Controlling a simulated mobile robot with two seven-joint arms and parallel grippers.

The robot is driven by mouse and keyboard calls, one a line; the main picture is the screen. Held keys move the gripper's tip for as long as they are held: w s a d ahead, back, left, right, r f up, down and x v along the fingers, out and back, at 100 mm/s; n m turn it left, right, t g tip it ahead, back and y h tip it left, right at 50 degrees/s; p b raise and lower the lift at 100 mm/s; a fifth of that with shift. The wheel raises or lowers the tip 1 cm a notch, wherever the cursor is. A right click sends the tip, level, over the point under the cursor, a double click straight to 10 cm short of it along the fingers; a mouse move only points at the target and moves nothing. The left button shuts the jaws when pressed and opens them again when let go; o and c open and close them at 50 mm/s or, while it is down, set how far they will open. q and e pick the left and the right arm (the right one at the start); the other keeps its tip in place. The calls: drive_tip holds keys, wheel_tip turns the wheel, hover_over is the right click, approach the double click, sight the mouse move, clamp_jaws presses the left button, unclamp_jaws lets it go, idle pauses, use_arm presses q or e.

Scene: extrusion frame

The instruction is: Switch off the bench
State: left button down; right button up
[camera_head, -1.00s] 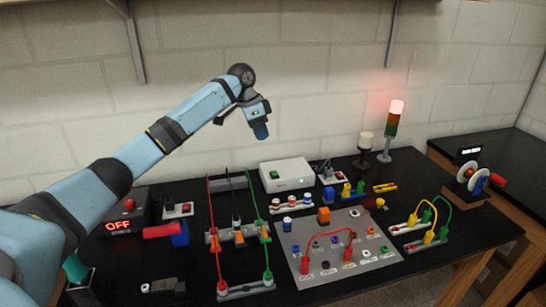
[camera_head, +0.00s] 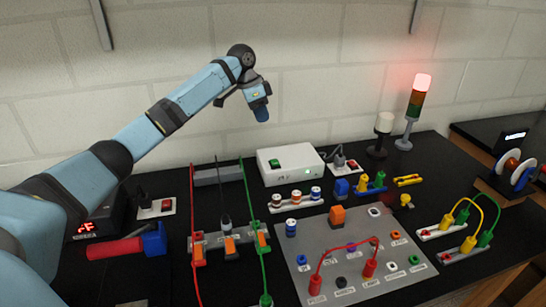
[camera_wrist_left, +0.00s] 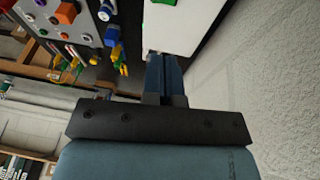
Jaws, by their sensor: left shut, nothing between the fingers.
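My left gripper (camera_head: 262,108) is shut and empty, raised in front of the wall above the white box in the head view. Its blue fingers show together in the left wrist view (camera_wrist_left: 163,75). The white box (camera_head: 298,158) at the back of the black bench (camera_head: 405,185) has a green switch (camera_head: 274,163) and a small green light. A red rocker switch on a white plate (camera_head: 166,206) is at the left; another plate with a red switch (camera_head: 352,164) stands right of the box. The signal tower (camera_head: 415,102) glows red on top. My right gripper is out of view.
A panel with red leads (camera_head: 300,258) fills the front middle. A red-handled tool (camera_head: 115,246) lies near my left arm, by a display (camera_head: 86,228) partly hidden by that arm.

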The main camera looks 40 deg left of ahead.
use_arm(q)
approach(275, 163)
drive_tip(key=x, duration=0.5)
drive_tip(key=shift+w+d+f, duration=0.15)
drive_tip(key=shift+w+d, duration=0.1)
drive_tip(key=shift+w, duration=0.05)
drive_tip(key=shift+s+d+f, duration=0.15)
drive_tip(key=shift+f, duration=0.6)
drive_tip(key=shift+s+d+p, duration=0.1)
drive_tip(key=shift+p, duration=0.45)
drive_tip(key=shift+f, duration=0.25)
